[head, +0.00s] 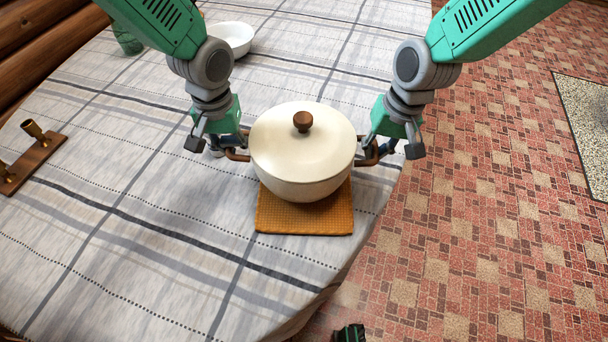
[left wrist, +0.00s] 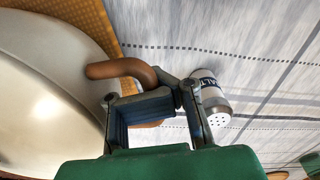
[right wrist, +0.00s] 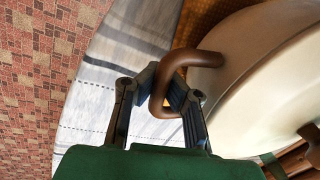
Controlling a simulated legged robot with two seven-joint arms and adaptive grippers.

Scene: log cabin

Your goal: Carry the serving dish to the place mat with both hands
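The serving dish (head: 285,165), a cream pot with a lid and brown knob, is upright over the back part of the orange place mat (head: 305,222). I cannot tell whether its base touches the mat. My left gripper (head: 230,145) is at its left brown handle (left wrist: 115,69), with the fingers closed around the handle bar. My right gripper (head: 377,148) is at the right handle (right wrist: 190,58), which passes between its closed fingertips. The dish hides the back of the mat.
A white bowl (head: 232,36) stands at the back, and a wooden holder with brass cups (head: 30,160) is at the left. The table's right edge is near the mat. The cloth in front and left is clear.

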